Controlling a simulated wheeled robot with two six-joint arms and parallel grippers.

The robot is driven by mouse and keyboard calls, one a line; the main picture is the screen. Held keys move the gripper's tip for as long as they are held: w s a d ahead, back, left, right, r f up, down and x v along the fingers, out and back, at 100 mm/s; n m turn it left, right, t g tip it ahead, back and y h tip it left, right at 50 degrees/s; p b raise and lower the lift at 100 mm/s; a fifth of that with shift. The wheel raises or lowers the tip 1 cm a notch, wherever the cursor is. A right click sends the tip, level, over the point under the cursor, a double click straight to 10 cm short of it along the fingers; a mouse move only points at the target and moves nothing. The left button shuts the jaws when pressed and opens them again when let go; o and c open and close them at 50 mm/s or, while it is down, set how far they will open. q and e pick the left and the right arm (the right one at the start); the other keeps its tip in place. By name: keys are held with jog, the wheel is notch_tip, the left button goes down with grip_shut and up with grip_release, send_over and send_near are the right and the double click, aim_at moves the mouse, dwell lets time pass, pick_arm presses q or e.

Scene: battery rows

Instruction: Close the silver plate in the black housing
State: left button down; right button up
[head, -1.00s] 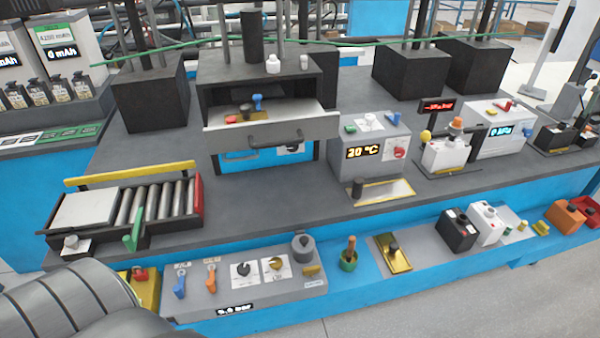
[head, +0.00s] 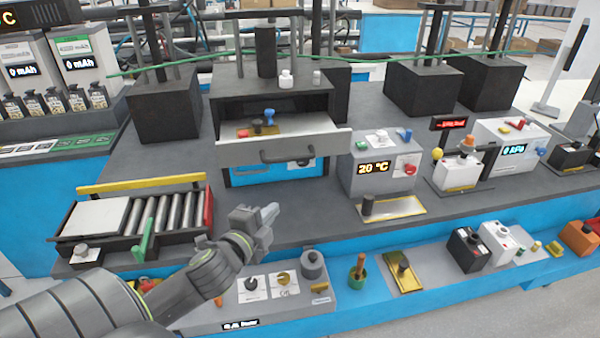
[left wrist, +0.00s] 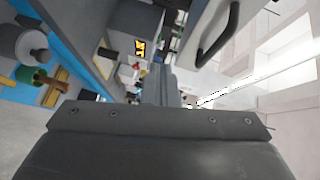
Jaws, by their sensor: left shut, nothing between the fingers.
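The silver plate (head: 330,143) sticks out of the front of the black housing (head: 228,182), like a drawer pulled out. Its dark handle (head: 287,155) is on the front face. A yellow piece with small red, black and blue parts rests on the plate. In the left wrist view, a pale panel with the dark handle (left wrist: 217,38) shows at the top. My left gripper (head: 270,212) is shut and empty, in front of and below the plate, apart from it. My right gripper is not in view.
A grey unit reading 20 °C (head: 382,172) stands right of the housing. A roller conveyor (head: 98,217) lies to the left. A control panel (head: 320,298) and a green cup (head: 357,272) are on the lower front ledge. The grey bench top before the housing is mostly clear.

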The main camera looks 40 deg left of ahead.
pick_arm(q)
jog(key=w+a+r+m+t+h+p, duration=0.1)
jog(key=w+r+p, duration=0.1)
jog(key=w, duration=0.5)
jog(key=w+a+r+m+t+h+p, duration=0.1)
jog(key=w+m+p, duration=0.1)
jog(key=w, duration=0.5)
jog(key=shift+a+r+m, duration=0.3)
jog(key=shift+a+r, duration=0.05)
jog(key=shift+w, duration=0.15)
